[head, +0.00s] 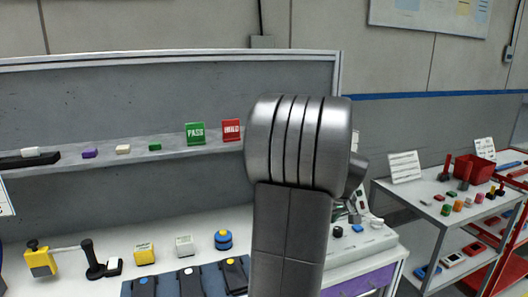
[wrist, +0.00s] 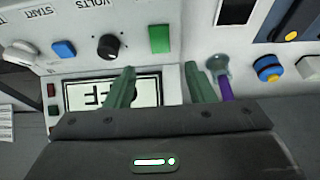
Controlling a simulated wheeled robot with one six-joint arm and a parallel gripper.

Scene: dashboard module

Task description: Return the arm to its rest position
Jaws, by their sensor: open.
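My arm rises through the middle of the head view as a thick grey metal link and hides part of the bench. My gripper (wrist: 160,84) shows in the wrist view with its two greenish fingers apart and nothing between them. The fingers are over the lower part of a white dashboard module (wrist: 195,14). A display (wrist: 84,95) with large dark letters is partly behind the left finger. The module also carries a black knob (wrist: 108,47), a blue button (wrist: 64,49) and a green square (wrist: 159,39). A purple-handled part (wrist: 226,90) is beside the right finger.
The bench holds a yellow device (head: 40,261), a black stand (head: 93,262) and a blue-and-yellow button (head: 223,239). A shelf behind has green PASS (head: 195,133) and red (head: 232,130) signs. A cart (head: 436,208) with a red bin (head: 474,170) stands right.

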